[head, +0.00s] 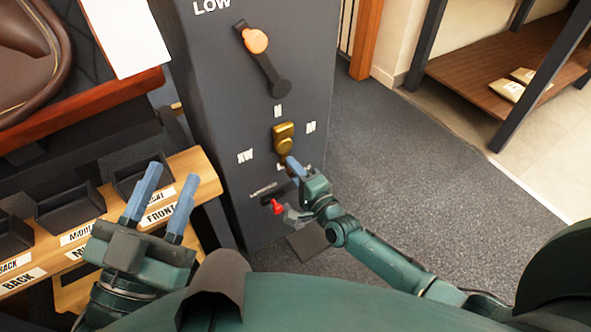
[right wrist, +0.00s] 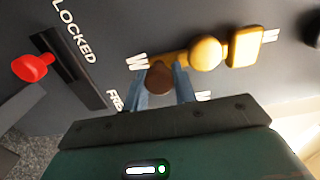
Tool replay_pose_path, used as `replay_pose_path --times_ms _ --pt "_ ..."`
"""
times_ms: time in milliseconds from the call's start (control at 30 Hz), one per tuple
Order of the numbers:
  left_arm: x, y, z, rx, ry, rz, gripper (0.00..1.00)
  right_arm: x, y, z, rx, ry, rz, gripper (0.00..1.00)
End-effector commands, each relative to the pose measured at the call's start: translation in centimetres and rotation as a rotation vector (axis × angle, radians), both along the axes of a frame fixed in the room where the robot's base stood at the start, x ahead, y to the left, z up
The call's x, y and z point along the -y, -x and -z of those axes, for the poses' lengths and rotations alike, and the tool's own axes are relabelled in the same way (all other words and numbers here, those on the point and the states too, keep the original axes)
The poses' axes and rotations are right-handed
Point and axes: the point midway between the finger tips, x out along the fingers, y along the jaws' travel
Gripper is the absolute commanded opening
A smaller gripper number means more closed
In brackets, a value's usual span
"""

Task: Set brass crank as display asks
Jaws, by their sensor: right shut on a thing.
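The brass crank (head: 284,143) is on the front of a dark grey cabinet (head: 225,110). Its arm points down, toward the letter W in the right wrist view. That view shows its round brass hub (right wrist: 205,53), a brass block and a brown knob (right wrist: 159,78). My right gripper (head: 289,160) is shut on the knob, with one blue finger on each side (right wrist: 160,88). My left gripper (head: 171,172) is open and empty above the bin rack. No readable display shows.
A lever with an orange knob (head: 256,41) sits above, near LOW. A red-handled slider (right wrist: 32,67) marked LOCKED and FREE is below the crank. A wooden rack (head: 203,174) with labelled bins and a brown saddle (head: 28,55) are left. Carpet at right is open.

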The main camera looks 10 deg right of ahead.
Motion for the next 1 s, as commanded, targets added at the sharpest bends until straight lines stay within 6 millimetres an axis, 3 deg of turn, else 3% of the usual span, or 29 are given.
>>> replay_pose_path --times_ms 333,367,600,867,1000 --pt "0.0 0.0 0.1 -0.002 -0.001 0.0 0.36 -0.1 0.1 0.2 -0.004 -0.001 -0.003 0.0" --pt "0.0 0.0 0.1 -0.002 -0.001 0.0 0.36 -0.1 0.1 0.2 -0.004 -0.001 -0.003 0.29" --pt "0.1 0.0 0.2 -0.007 -0.001 0.001 0.36 -0.1 0.1 0.1 -0.002 0.0 -0.002 0.48" --pt "0.1 0.0 0.2 -0.01 0.0 0.001 0.36 0.0 0.2 0.0 -0.001 -0.001 -0.001 0.48" --pt "0.1 0.1 -0.1 -0.034 0.002 0.002 0.36 0.6 1.7 -0.1 -0.003 0.0 -0.001 0.48"
